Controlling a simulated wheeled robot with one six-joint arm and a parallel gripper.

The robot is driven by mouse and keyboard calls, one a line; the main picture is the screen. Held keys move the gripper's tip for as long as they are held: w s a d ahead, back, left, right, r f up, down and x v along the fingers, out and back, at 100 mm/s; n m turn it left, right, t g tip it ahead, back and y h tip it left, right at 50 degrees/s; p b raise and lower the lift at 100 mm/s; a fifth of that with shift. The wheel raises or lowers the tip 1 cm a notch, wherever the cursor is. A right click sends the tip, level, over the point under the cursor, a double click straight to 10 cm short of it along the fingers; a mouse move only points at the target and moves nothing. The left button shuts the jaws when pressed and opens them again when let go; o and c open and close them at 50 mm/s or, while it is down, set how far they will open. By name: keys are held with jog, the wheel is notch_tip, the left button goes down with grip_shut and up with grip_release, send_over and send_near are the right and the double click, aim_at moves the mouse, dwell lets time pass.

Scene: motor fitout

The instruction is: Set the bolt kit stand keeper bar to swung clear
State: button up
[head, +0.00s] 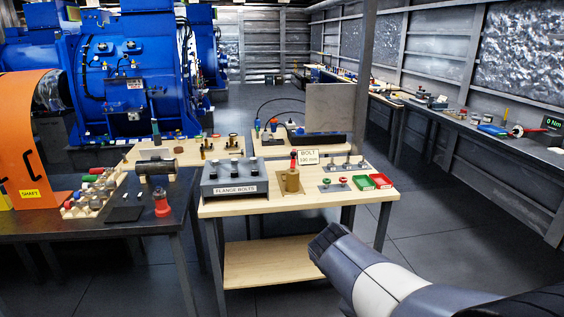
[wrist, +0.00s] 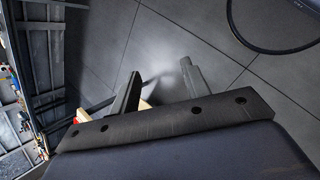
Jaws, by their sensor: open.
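A grey box labelled FLANGE BOLTS (head: 235,189), with several dark knobs on top, sits at the left of the light wooden bench (head: 268,206) in the head view. A small sign reading BOLT 100 mm (head: 309,157) stands at the bench's middle, beside a grey plate with several upright pins (head: 346,164). I cannot tell which of these is the bolt kit stand, nor pick out a keeper bar or its position. My arm reaches in from the lower right of the head view, right of the bench. In the wrist view my gripper (wrist: 158,82) is open and empty, over the floor.
A dark table (head: 100,229) with several parts is at left. A grey post rises behind the bench. Floor at right is clear.

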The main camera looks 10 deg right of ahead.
jog(key=w+d+f+n+h+b, duration=0.1)
jog(key=w+d, duration=0.1)
jog(key=w+d+f+n+g+h+b, duration=0.1)
jog(key=w+d+h, duration=0.1)
jog(key=w+d+f+n+g+h+b, duration=0.1)
jog(key=w+d+f, duration=0.1)
jog(key=shift+w+d+n+h, duration=0.1)
jog(key=shift+d+n+h, duration=0.2)
jog(key=shift+d+n, duration=0.1)
jog(key=c, duration=0.5)
jog(key=w+d+n+h+b, duration=0.1)
jog(key=w, duration=0.1)
jog(key=w+d+f+n+h+b, duration=0.1)
jog(key=w, duration=0.1)
jog(key=w+d+f+n+g+h+b, duration=0.1)
jog(key=w+d+h, duration=0.1)
jog(key=shift+f+n, duration=0.15)
jog(key=shift+n, duration=0.15)
grip_shut()
jog(key=shift+w+d+n+h, duration=0.15)
jog(key=shift+w+n+h, duration=0.15)
jog(key=shift+w+h, duration=0.15)
